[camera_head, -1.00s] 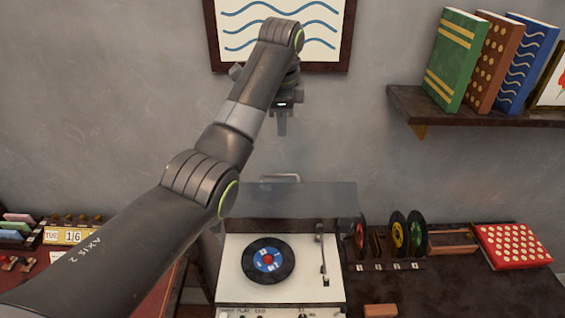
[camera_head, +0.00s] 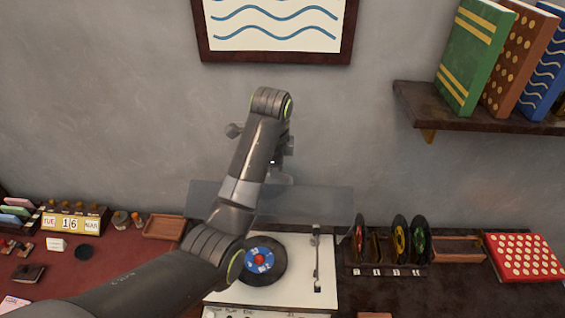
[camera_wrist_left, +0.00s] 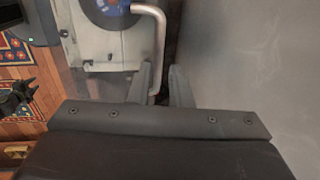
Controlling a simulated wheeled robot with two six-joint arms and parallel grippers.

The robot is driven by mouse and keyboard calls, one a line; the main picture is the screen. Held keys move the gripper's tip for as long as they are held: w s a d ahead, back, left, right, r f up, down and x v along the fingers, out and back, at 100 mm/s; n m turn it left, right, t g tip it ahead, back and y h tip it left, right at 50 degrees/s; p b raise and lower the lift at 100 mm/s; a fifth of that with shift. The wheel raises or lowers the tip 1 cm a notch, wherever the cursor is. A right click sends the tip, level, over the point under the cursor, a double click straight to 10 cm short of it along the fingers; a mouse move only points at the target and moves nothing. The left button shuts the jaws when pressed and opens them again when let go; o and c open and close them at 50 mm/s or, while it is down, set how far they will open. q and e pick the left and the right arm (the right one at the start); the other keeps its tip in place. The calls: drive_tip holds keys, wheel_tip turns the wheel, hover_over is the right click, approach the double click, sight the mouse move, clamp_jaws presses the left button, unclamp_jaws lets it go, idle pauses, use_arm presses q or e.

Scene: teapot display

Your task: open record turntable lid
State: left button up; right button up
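The record turntable (camera_head: 298,292) stands on the dark table, with a dark record (camera_head: 279,265) on its deck and the tonearm (camera_head: 317,265) at the right. Its see-through lid (camera_head: 325,205) is raised, showing as a hazy panel above the deck's back. My left gripper (camera_head: 279,178) is at the lid's upper edge, partly hidden by my arm. In the left wrist view, my left gripper's fingers (camera_wrist_left: 162,76) are spread, with the lid's metal handle (camera_wrist_left: 160,38) between them. A gap shows beside the handle. A dark mechanical part at that view's left edge may be my right gripper (camera_wrist_left: 18,96).
A record rack (camera_head: 385,268) and a red dotted box (camera_head: 522,257) stand to the right. A shelf (camera_head: 470,115) with books juts out above right. A framed picture (camera_head: 275,55) hangs behind. A calendar (camera_head: 72,222) and a wooden tray (camera_head: 164,228) are at left.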

use_arm(q)
drive_tip(key=shift+w+f, duration=0.1)
drive_tip(key=shift+f, duration=0.4)
drive_tip(key=shift+s+a+r, duration=0.15)
drive_tip(key=shift+s+a, duration=0.05)
drive_tip(key=shift+s, duration=0.1)
clamp_jaws()
use_arm(e)
drive_tip(key=shift+w+d, duration=0.15)
